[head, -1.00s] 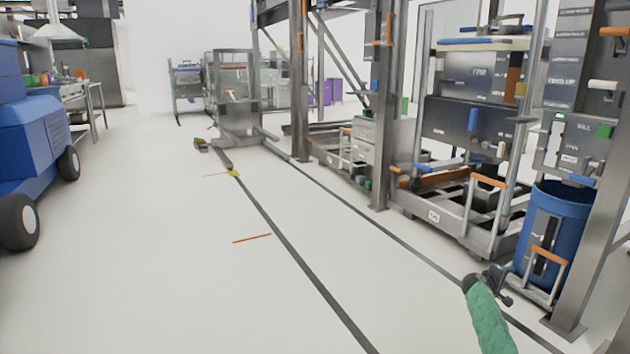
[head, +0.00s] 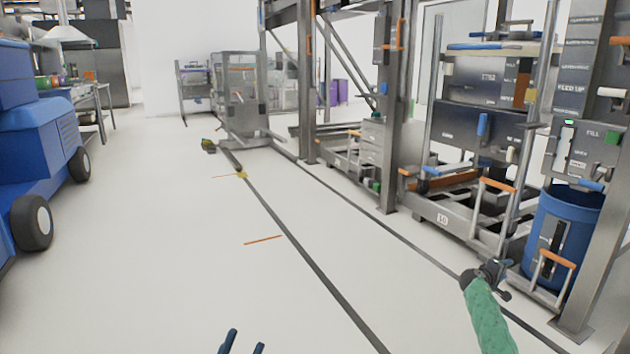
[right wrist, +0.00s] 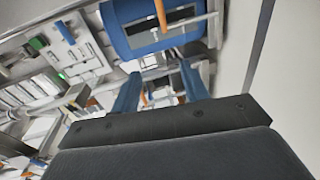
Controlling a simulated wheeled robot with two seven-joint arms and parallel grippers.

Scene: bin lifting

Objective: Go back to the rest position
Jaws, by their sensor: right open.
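My left gripper (head: 243,346) shows only as two blue fingertips at the bottom edge of the head view, apart and with nothing between them. My right gripper (head: 492,275) is at the end of my green-sleeved arm at the lower right. In the right wrist view its two blue fingers (right wrist: 160,88) are apart and hold nothing. The blue bin (head: 573,220) stands upright at the right, beyond and to the right of my right gripper. It also shows at the top of the right wrist view (right wrist: 128,15).
A steel frame with a grey post (head: 392,120) and a low cart (head: 440,215) line the right side. A blue wheeled machine (head: 38,135) stands at the left. The white floor (head: 150,250) between is clear, with dark lines on it.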

